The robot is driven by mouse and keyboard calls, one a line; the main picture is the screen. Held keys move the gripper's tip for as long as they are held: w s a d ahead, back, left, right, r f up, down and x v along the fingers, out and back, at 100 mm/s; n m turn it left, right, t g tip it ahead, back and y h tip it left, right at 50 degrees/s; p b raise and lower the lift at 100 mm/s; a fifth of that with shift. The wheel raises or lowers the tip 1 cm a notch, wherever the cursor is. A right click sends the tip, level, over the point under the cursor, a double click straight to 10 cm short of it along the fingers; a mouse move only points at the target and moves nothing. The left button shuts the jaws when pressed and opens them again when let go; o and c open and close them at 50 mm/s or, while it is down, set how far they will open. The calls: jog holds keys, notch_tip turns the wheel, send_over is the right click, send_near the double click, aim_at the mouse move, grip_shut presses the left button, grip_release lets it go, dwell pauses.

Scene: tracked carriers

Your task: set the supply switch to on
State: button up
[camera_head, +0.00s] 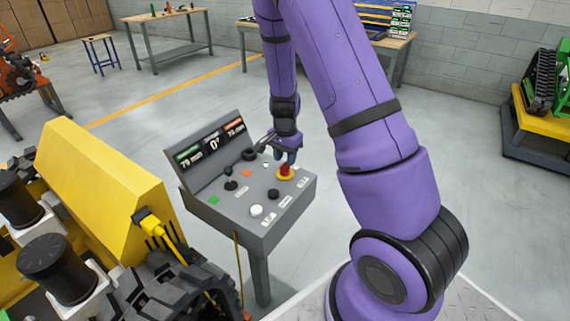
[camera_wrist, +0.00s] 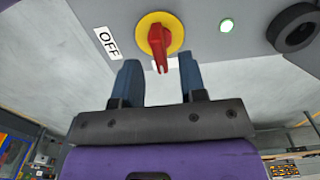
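The supply switch is a red rotary handle (camera_wrist: 157,42) on a round yellow plate (camera_wrist: 175,26), set in the grey console panel. It also shows in the head view as a red knob (camera_head: 285,169) at the panel's back right. In the wrist view the handle's narrow end points down toward my gripper. An OFF label (camera_wrist: 107,42) is to its left; another white label behind the handle is mostly hidden. My gripper (camera_wrist: 159,66) is open, its two blue fingers on either side of the handle's lower end, with gaps on both sides. It also shows in the head view (camera_head: 287,155).
The console (camera_head: 222,232) carries several other buttons and an upright display (camera_head: 211,142). A yellow tracked carrier (camera_head: 100,185) stands close at left.

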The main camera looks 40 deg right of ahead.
notch_tip(320, 180, up, 8)
jog(key=shift+f, duration=0.2)
dwell(0.5)
notch_tip(320, 180, up, 10)
jog(key=n+t+y, duration=0.1)
jog(key=n, duration=0.2)
send_over(285, 163)
jog(key=s+a, duration=0.4)
jog(key=a, duration=0.1)
jog(key=s+a+r+n+t, duration=0.1)
jog(key=s+a+r+n, duration=0.3)
jog(key=s+r, duration=0.3)
jog(key=s+a+r+n+t, duration=0.1)
jog(key=s+a+r+n, duration=0.1)
jog(key=s, duration=0.6)
jog(key=s+a+r+n+t+h, duration=0.1)
jog(key=s+a+r+n+t, duration=0.1)
jog(key=s+r+n, duration=0.3)
notch_tip(285, 163, up, 3)
jog(key=s, duration=0.2)
jog(key=shift+s+f, duration=0.2)
jog(key=shift+s, duration=0.15)
jog(key=shift+a, duration=0.2)
